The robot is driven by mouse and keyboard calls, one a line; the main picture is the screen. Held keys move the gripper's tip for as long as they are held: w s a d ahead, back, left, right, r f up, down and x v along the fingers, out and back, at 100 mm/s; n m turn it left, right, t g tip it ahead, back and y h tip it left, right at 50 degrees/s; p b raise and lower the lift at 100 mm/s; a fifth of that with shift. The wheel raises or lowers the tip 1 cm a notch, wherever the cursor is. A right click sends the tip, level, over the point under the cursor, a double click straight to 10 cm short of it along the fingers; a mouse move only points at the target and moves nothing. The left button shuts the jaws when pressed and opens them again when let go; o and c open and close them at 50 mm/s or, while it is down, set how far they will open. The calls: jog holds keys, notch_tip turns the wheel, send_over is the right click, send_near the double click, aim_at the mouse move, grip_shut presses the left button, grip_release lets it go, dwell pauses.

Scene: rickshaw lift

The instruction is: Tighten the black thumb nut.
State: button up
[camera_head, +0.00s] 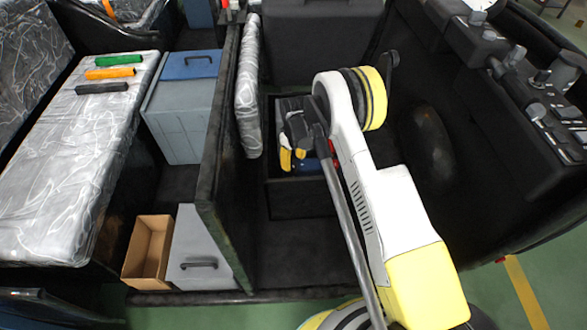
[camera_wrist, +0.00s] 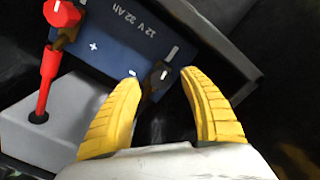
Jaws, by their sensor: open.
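The black thumb nut (camera_wrist: 157,76) shows in the wrist view, with a short pale stripe on it. It sits at the near edge of a dark blue battery (camera_wrist: 125,38) marked 12 V 22 Ah. My gripper (camera_wrist: 161,78) is open, its two yellow fingers on either side of the nut in the picture. I cannot tell whether a finger touches it. In the head view, my gripper (camera_head: 292,158) reaches down into a dark compartment, over the blue battery (camera_head: 309,165). The nut is hidden there.
A red thumb nut (camera_wrist: 62,14) and red cable (camera_wrist: 48,70) are at left in the wrist view, near a grey box (camera_wrist: 60,115). A black partition (camera_head: 222,165) stands to the left.

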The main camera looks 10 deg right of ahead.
jog(key=shift+f+b, duration=0.35)
jog(key=shift+f, duration=1.05)
grip_shut()
jog(key=shift+m, duration=0.8)
grip_release()
